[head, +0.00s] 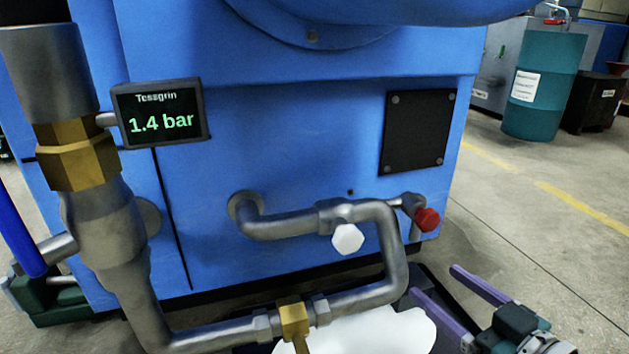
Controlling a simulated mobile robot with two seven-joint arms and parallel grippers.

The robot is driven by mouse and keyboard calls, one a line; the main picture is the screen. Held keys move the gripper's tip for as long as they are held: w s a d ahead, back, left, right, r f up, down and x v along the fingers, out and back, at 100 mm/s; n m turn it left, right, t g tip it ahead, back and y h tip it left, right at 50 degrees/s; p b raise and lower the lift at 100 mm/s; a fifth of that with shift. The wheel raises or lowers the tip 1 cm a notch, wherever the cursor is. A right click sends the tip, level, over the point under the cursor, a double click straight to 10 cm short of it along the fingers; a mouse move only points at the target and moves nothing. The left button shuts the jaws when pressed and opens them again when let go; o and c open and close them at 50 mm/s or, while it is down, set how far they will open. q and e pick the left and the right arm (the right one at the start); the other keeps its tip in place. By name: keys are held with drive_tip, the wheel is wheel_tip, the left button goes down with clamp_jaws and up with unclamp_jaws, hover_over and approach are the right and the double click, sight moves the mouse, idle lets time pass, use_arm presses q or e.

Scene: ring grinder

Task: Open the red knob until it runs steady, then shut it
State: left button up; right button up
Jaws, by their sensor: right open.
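The red knob (427,219) sits on a short metal stub at the right end of the pipework, low on the front of the blue machine (300,130). A white knob (347,239) sits on the pipe to its left. A display (160,112) at the upper left reads "Tessgrin" and 1.4 bar. My right gripper (432,280) comes in from the lower right, with its two purple fingers spread apart and nothing between them. Its fingertips are below the red knob in the picture and apart from it. My left gripper does not show.
Grey pipe (378,292) bends down to a brass fitting (294,320) at bottom centre. A thick pipe (110,240) with a brass nut fills the left side. A white patch (385,332) lies below.

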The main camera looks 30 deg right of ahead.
drive_tip(key=t+h, duration=0.1)
drive_tip(key=h, duration=0.1)
approach(432, 224)
drive_tip(key=s, duration=0.1)
drive_tip(key=shift+t, duration=0.3)
drive_tip(key=b+x, duration=0.1)
drive_tip(key=x, duration=0.2)
drive_tip(key=b+x, duration=0.2)
drive_tip(key=x, duration=0.1)
drive_tip(key=b+x, duration=0.2)
drive_tip(key=x, duration=0.1)
drive_tip(key=shift+f, duration=0.35)
drive_tip(key=shift+w, duration=0.3)
drive_tip(key=shift+r, duration=0.1)
drive_tip(key=shift+c, duration=1.1)
clamp_jaws()
